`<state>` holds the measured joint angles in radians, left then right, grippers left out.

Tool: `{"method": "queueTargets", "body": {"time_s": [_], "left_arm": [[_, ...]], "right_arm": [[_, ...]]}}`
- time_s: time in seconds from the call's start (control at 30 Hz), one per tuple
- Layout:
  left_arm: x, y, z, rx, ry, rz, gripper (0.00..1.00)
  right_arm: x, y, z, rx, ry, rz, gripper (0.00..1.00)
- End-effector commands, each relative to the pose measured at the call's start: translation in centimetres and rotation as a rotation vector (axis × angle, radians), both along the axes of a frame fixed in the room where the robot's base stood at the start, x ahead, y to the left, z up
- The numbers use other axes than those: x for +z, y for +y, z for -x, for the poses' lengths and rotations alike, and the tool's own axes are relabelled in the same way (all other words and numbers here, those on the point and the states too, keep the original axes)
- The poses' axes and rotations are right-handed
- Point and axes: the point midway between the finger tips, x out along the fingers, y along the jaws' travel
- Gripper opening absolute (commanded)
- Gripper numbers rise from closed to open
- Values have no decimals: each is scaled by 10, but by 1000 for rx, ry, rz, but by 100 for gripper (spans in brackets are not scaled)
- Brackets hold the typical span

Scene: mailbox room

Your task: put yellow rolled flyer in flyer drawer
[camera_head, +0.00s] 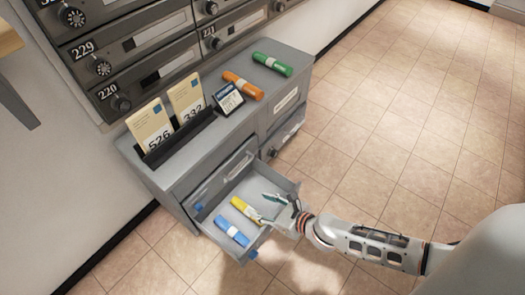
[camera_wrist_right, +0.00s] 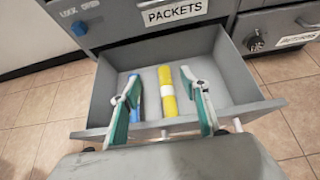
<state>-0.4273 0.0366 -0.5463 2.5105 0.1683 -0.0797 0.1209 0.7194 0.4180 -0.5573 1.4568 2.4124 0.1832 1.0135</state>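The yellow rolled flyer (camera_head: 245,208) with a white band lies in the open grey drawer (camera_head: 208,226). A blue rolled flyer (camera_head: 232,231) lies beside it. My right gripper (camera_head: 275,208) is open at the drawer's outer end. The blue flyer (camera_wrist_right: 138,98) is partly hidden by the left finger. Nothing is held. The open drawer's own label is not visible. My left gripper is out of view.
The cabinet top holds an orange roll (camera_head: 243,85), a green roll (camera_head: 272,64), a dark sign (camera_head: 228,98) and a rack (camera_head: 178,137) of envelopes. A PACKETS label (camera_wrist_right: 175,13) is above the drawer. Mailboxes (camera_head: 150,45) stand behind; tiled floor is clear at right.

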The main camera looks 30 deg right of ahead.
Motion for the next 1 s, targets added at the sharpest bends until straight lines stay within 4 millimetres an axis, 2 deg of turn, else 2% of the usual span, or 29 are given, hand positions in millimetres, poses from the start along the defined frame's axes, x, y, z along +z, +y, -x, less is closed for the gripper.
{"method": "queueTargets", "body": {"time_s": [0.27,0.73,1.0], "left_arm": [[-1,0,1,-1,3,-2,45],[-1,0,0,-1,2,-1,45],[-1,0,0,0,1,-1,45]], "right_arm": [[3,-3,8,0,1,2,45],[49,-28,78,1,3,1,45],[62,-35,95,0,0,0,45]]}}
